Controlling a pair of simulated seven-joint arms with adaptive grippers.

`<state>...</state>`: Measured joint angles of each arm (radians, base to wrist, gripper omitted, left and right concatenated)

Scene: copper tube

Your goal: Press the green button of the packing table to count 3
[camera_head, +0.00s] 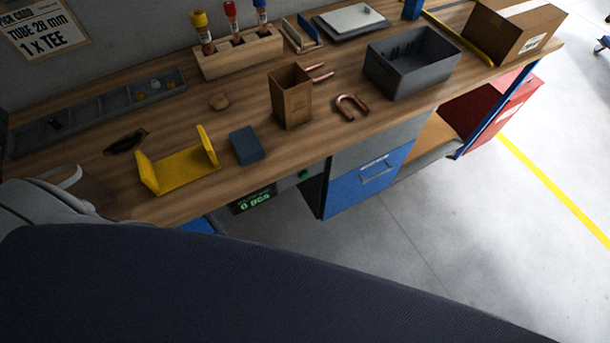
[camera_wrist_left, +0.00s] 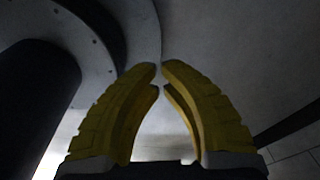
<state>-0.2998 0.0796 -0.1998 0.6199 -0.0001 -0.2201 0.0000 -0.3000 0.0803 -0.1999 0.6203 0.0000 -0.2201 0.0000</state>
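In the head view the green button (camera_head: 304,174) sits under the front edge of the packing table (camera_head: 233,188). A small dark display (camera_head: 254,201) with green characters hangs to its left; its lower line seems to read 0, with small letters after it. My left gripper shows only in the left wrist view (camera_wrist_left: 160,68). Its two yellow ridged fingers come together at the tips, with only a thin gap and nothing between them. Its place relative to the button cannot be told. My right gripper is in neither view.
A yellow bracket (camera_head: 182,170) and a blue block (camera_head: 246,146) stand near the front edge. A brown box (camera_head: 291,97), copper bend (camera_head: 351,107) and grey bin (camera_head: 411,64) are further right. A blue drawer cabinet (camera_head: 368,180) stands right of the button. My arm fills the foreground.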

